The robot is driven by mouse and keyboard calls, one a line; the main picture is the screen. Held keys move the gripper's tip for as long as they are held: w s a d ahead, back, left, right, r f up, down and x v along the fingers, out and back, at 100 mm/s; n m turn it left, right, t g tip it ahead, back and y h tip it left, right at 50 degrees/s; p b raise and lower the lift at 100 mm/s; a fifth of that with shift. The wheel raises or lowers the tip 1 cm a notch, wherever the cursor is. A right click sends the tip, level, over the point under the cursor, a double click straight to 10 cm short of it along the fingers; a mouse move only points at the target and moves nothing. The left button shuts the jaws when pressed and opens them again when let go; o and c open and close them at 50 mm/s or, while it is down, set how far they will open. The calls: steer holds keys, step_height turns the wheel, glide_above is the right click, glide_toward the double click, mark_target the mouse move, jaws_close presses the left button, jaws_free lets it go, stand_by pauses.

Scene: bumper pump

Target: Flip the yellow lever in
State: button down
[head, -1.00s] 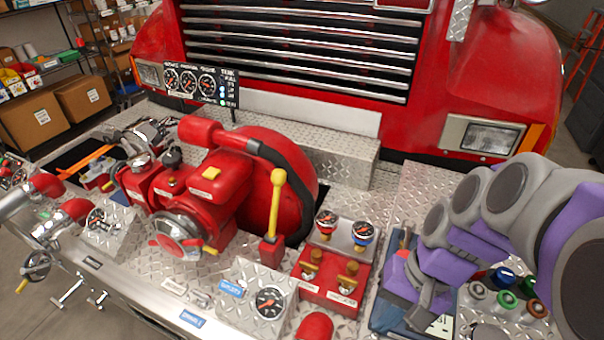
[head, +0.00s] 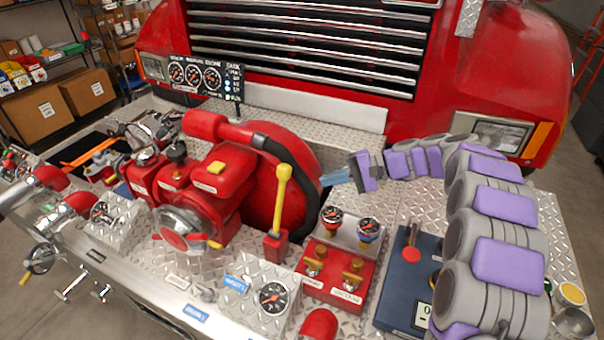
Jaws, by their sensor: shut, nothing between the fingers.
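The yellow lever (head: 281,198) stands nearly upright, leaning slightly, on a small red base (head: 275,248) in the middle of the bumper deck. It has a rounded yellow knob at the top. My gripper (head: 328,179) is to the right of the lever's upper part, pointing left towards it, with a visible gap between them in the picture. Its bluish fingers are shut and empty. My purple and grey arm reaches in from the right. Nothing hides the lever.
A red pump body (head: 215,185) with a black hose stands left of and behind the lever. Two small gauges (head: 350,222) and a red valve block (head: 335,280) are to its right. A gauge box (head: 268,296) sits in front. A blue panel with a red-knobbed lever (head: 411,253) lies further right.

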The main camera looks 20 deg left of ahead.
steer(key=w+a+f+y, duration=0.2)
steer(key=w+f, duration=0.2)
steer(key=w, duration=0.2)
steer(key=y, duration=0.4)
glide_toward(301, 172)
steer(key=shift+s+d+r, duration=0.25)
steer(key=shift+s+r, duration=0.3)
steer(key=shift+s+d+r, duration=0.25)
steer(key=shift+s+r, duration=0.3)
steer(key=shift+a+n, duration=0.1)
steer(key=shift+n, duration=0.2)
steer(key=x, duration=1)
steer(key=shift+f, duration=0.25)
steer(key=shift+d, duration=0.2)
steer(key=shift+r, duration=0.1)
